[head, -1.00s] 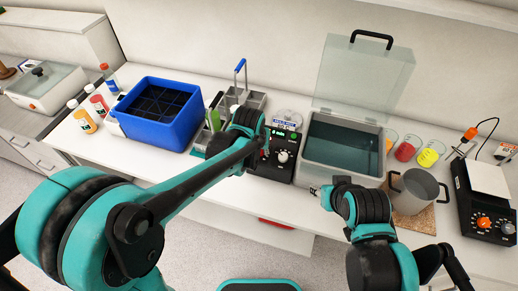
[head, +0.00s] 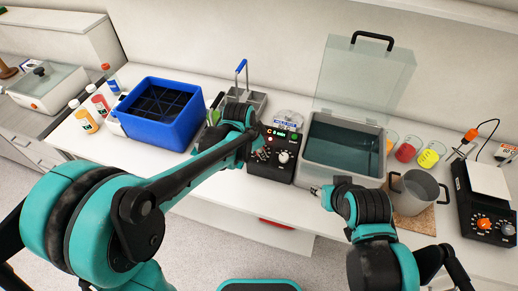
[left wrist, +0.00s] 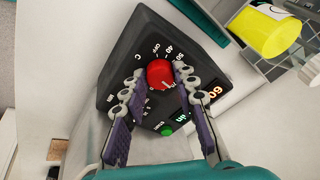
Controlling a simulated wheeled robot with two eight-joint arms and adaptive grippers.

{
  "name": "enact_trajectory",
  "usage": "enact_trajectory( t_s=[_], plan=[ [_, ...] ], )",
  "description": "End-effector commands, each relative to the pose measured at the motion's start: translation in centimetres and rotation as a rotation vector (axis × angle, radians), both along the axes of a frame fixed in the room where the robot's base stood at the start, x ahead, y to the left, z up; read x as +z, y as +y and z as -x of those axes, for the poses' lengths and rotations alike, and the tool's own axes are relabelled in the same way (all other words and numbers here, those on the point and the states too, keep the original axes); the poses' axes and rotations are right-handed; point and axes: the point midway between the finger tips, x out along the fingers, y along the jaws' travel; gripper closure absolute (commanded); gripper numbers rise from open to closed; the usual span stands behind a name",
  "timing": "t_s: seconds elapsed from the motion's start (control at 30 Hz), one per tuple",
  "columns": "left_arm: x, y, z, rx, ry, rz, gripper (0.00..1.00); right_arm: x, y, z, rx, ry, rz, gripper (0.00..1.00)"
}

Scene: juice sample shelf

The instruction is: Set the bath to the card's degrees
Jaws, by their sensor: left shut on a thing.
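The bath (head: 345,143) is a grey tank of dark liquid with its clear lid raised. The black control box (head: 272,165) stands at its left, with a pale knob and a green display. In the left wrist view a red knob (left wrist: 160,74) sits on a black panel with dial marks such as OFF, 40 and 50. My left gripper (left wrist: 159,76) is shut on the red knob; in the head view my arm partly covers the box. Orange digits (left wrist: 214,92) glow on the panel, upside down. My right gripper (head: 317,190) is near the bench's front edge, its jaws too small to judge.
A blue crate (head: 160,112) and several bottles stand left. A metal pot (head: 413,193) on a cork mat, beakers of coloured juice (head: 405,152) and a black stirrer device (head: 482,205) stand right. A small labelled dish or card (head: 287,119) lies behind the box.

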Motion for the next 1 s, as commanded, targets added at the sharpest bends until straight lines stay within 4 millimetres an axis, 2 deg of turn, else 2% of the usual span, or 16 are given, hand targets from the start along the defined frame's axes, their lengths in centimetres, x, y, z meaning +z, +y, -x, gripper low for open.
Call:
enact_trajectory(
  t_s=[1.0],
  plan=[
    [0.12, 0.03, -0.39, -0.904, -0.075, -0.23, 1.0, 0.57, 0.0, 0.0, 0.0, 0.0, 0.0, 0.6]
  ],
)
